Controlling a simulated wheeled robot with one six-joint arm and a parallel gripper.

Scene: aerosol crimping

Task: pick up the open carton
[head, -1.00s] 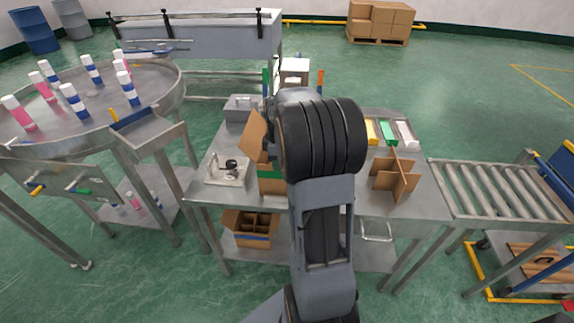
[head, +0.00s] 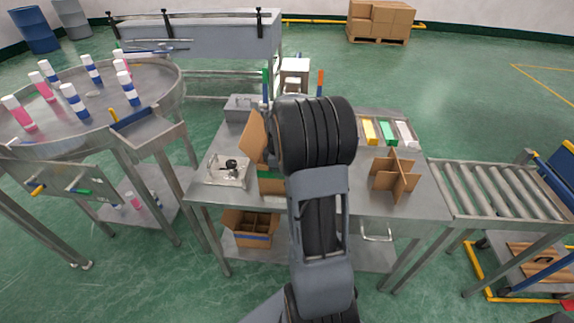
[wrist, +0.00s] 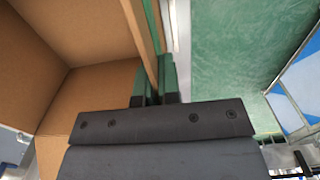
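The open carton (head: 271,186) is brown with a green band and stands on the steel table, left of my arm, with a flap (head: 256,137) raised. My arm hides its right part. In the wrist view the inside of the carton (wrist: 80,35) fills the left. My gripper (wrist: 157,82) is at a carton wall there, one dark finger on each side of the wall's edge. The fingers are close together, with only a narrow gap. I cannot tell whether they press on the wall.
A brown divider (head: 394,178) stands on the table at right, with yellow, green and white items behind it. A small fixture (head: 229,170) sits left of the carton. Another carton (head: 249,228) is on the lower shelf. A roller conveyor (head: 500,190) adjoins at right.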

